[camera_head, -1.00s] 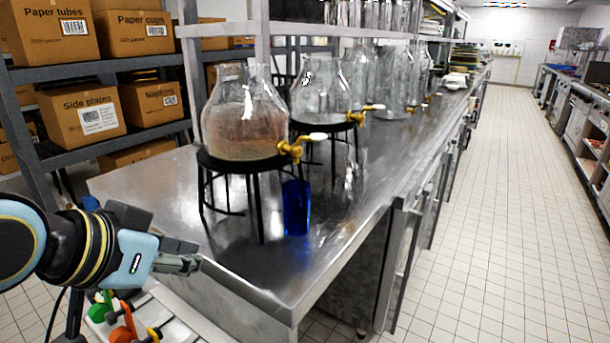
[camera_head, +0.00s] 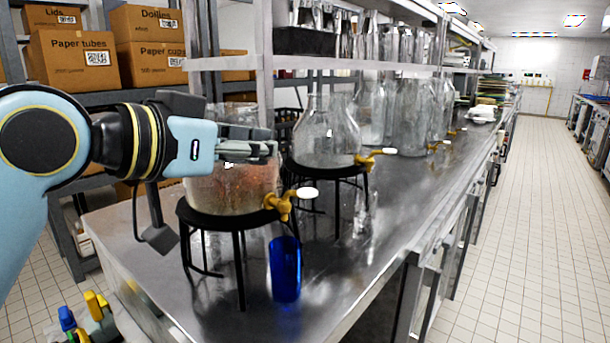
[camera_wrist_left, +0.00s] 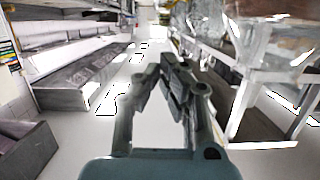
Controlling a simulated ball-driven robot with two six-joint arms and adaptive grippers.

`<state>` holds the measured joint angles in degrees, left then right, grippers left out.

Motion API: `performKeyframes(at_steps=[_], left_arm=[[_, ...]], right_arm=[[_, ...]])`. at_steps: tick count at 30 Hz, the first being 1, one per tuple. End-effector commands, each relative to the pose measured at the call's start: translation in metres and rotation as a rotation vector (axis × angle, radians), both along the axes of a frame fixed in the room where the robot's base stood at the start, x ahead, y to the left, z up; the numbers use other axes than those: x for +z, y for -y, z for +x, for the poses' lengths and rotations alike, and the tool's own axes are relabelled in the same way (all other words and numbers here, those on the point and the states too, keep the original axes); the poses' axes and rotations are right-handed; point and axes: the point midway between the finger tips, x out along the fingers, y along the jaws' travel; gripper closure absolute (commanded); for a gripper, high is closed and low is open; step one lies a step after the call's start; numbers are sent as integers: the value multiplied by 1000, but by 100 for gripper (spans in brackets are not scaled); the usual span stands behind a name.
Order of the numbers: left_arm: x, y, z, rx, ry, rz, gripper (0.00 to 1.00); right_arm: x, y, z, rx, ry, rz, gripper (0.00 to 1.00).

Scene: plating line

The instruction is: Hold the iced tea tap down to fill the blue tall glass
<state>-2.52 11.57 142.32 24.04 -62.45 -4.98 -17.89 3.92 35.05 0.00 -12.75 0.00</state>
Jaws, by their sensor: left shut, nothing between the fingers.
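The blue tall glass (camera_head: 285,268) stands upright on the steel counter, below a brass tap (camera_head: 281,206) with a white-tipped handle (camera_head: 307,193). The tap is on the near glass dispenser (camera_head: 228,190), which holds a reddish-brown drink and sits on a black stand (camera_head: 205,218). My left gripper (camera_head: 272,148) is shut and empty, in front of the dispenser's upper part, above and a little left of the tap and apart from its handle. It also shows shut in the left wrist view (camera_wrist_left: 176,62). How full the glass is, I cannot tell. My right gripper is not in view.
A second dispenser (camera_head: 325,135) with its own brass tap stands behind on another black stand. Shelf posts and a shelf (camera_head: 340,62) rise above the counter (camera_head: 360,260). Boxes fill the rack at left. The tiled aisle (camera_head: 530,230) at right is clear.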

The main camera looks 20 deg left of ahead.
Motion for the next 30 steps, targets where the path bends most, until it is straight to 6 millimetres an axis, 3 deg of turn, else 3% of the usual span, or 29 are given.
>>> performKeyframes(at_steps=[6,14,15,21,30], left_arm=[[-8,15,36,-1,-2,-9,100],[-21,33,86,-2,-2,-4,100],[-33,31,84,-1,-7,0,100],[-56,31,83,-1,-2,0,100],[-63,30,83,-1,0,-1,100]], right_arm=[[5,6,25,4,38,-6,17],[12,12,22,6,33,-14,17],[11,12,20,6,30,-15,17],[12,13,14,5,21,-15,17],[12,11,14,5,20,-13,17]])
